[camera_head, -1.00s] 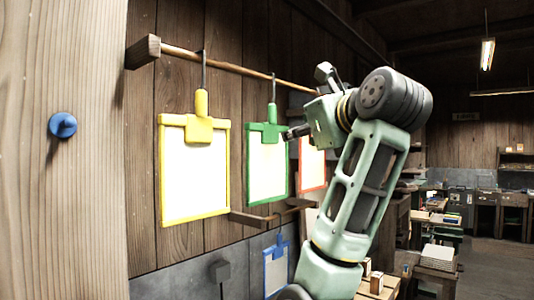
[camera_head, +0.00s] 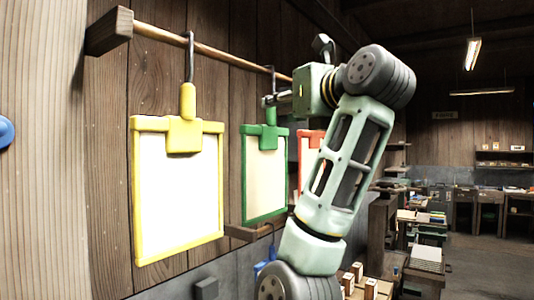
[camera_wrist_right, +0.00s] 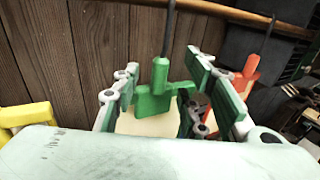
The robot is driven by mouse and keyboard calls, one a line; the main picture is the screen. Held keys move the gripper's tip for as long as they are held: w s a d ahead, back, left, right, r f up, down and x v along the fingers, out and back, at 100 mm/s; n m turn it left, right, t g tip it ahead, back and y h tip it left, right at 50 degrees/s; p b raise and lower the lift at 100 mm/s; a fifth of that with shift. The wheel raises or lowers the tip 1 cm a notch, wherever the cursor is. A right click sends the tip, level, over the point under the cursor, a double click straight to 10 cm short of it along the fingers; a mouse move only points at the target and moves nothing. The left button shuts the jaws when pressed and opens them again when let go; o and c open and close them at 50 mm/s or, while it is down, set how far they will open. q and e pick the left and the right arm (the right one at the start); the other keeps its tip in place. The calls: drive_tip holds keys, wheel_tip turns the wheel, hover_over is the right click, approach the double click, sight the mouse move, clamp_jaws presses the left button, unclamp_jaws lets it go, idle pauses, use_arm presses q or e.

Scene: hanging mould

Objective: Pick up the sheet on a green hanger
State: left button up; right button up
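The sheet on a green hanger (camera_head: 265,179) is a pale panel in a green frame, hung by a hook from a wooden rail. My right gripper (camera_head: 275,99) is at the upper part of that hanger in the head view. In the right wrist view the green hanger's clip (camera_wrist_right: 153,98) stands between the two fingers of my right gripper (camera_wrist_right: 162,92). The fingers are apart, one on each side of the clip, and I see no clear grip on it. The sheet's lower part is hidden in the wrist view. My left gripper is out of view.
A yellow-framed sheet (camera_head: 177,190) hangs to the left and a red-framed one (camera_head: 308,146) to the right, partly behind my arm. The wooden rail (camera_head: 225,60) runs along the plank wall above. A lower wooden bar (camera_head: 241,232) is below the green sheet.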

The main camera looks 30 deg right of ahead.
sight(273, 109)
drive_tip(key=w, duration=0.1)
drive_tip(key=w+p, duration=0.1)
drive_tip(key=w, duration=0.1)
drive_tip(key=shift+w+d+f, duration=0.2)
drive_tip(key=shift+f, duration=0.05)
drive_tip(key=shift+w+f, duration=0.15)
drive_tip(key=shift+w, duration=0.4)
drive_tip(key=shift+s, duration=0.1)
drive_tip(key=shift+c, duration=0.7)
drive_tip(key=c, duration=0.6)
clamp_jaws()
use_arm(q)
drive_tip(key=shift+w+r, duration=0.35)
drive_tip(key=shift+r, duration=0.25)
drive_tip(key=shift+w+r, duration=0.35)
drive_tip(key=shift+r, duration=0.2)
